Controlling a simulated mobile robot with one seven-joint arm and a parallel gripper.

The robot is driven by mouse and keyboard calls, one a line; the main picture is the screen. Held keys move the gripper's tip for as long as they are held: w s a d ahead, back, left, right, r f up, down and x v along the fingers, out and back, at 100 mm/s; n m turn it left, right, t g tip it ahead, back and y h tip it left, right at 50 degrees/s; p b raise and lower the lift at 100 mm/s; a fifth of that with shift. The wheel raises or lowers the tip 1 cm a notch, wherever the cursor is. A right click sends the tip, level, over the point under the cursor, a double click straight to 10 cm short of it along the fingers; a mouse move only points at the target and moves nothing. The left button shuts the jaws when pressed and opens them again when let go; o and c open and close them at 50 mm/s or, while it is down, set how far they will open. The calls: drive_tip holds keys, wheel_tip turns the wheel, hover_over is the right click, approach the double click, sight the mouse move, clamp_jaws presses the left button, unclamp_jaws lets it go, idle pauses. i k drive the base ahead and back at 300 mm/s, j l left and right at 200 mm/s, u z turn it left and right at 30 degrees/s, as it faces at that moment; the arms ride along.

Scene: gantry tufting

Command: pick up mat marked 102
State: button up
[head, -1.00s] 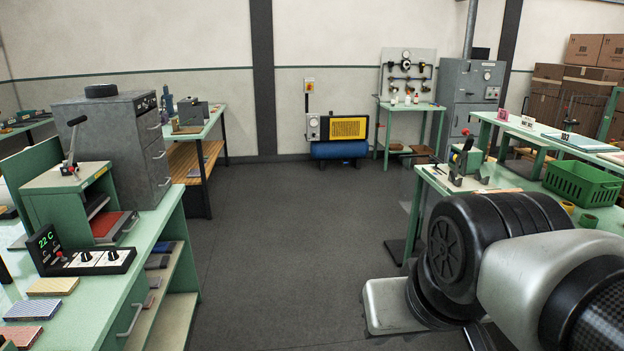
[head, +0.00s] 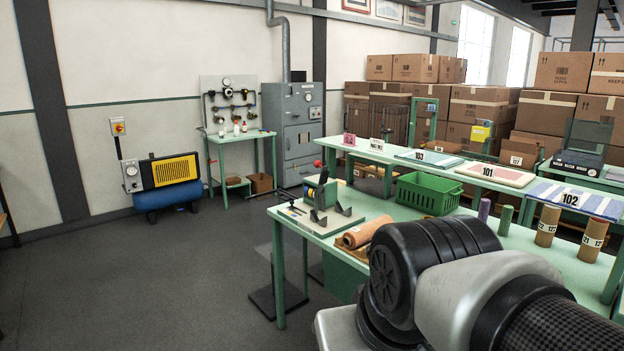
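The mat marked 102 (head: 590,202) is blue with white stripes and lies on the raised green shelf at the far right. Its white tag with 102 faces me, and its right end runs close to the picture's edge. The red-bordered mat marked 101 (head: 497,175) lies to its left, and the blue mat marked 103 (head: 428,158) lies farther left. My arm fills the lower right, in front of the bench. My gripper is not in view.
A green bench (head: 343,230) stands ahead with a green crate (head: 430,193), an orange roll (head: 366,232), a small press (head: 318,195) and several upright cardboard tubes (head: 547,225). Stacked boxes (head: 400,95) fill the back right. The grey floor (head: 150,280) at left is clear.

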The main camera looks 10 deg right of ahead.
sight(604, 209)
drive_tip(key=i+u, duration=0.15)
drive_tip(key=u, duration=0.25)
drive_tip(key=i+l+u, duration=0.1)
drive_tip(key=u, duration=0.35)
drive_tip(key=i+l+u, duration=0.1)
drive_tip(key=u, duration=0.3)
drive_tip(key=l+u, duration=0.1)
drive_tip(key=u, duration=0.8)
drive_tip(key=l+u, duration=0.15)
drive_tip(key=u, duration=0.75)
drive_tip(key=k+l+u, duration=0.1)
drive_tip(key=u, duration=0.8)
drive_tip(key=k+u, duration=0.1)
drive_tip(key=u, duration=1.3)
drive_tip(key=k+j+u, duration=0.1)
drive_tip(key=u, duration=0.4)
drive_tip(key=j+u, duration=0.1)
drive_tip(key=u, duration=0.4)
drive_tip(key=k+j+u, duration=0.1)
drive_tip(key=u, duration=0.4)
drive_tip(key=j+u, duration=0.15)
drive_tip(key=u, duration=0.35)
drive_tip(key=j+u, duration=0.1)
drive_tip(key=u, duration=0.4)
drive_tip(key=j+u, duration=0.1)
drive_tip(key=u, duration=0.4)
